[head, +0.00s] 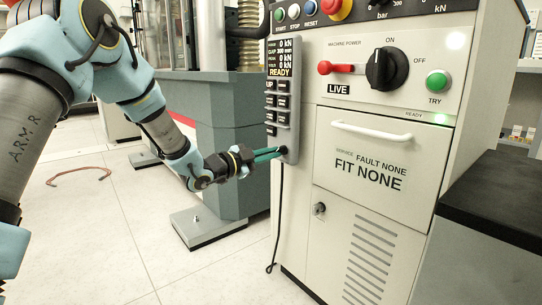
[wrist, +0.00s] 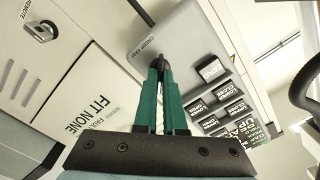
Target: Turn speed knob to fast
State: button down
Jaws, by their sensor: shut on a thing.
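The grey pendant (head: 294,104) hangs on the side of the white cabinet, with a display on top and rows of dark buttons. It also shows in the wrist view (wrist: 190,48), where a label reading CREEP FAST is printed near its lower end. My gripper (head: 281,152) reaches the pendant's lower end from the left. In the wrist view its green fingers (wrist: 160,68) are closed around the small dark speed knob (wrist: 160,61) beside that label. The fingers mostly hide the knob, so I cannot tell its setting. In the head view the knob is hidden.
A black cable (head: 279,215) hangs below the pendant. The teal machine base (head: 232,140) stands behind my arm. A black-topped bench (head: 498,200) is at right.

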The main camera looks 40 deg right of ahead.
jog(key=c, duration=1)
grip_release()
jog(key=a+p, duration=0.2)
jog(key=a, duration=0.8)
jog(key=shift+w+a+p, duration=0.25)
jog(key=shift+a+p, duration=0.1)
jog(key=shift+a, duration=0.05)
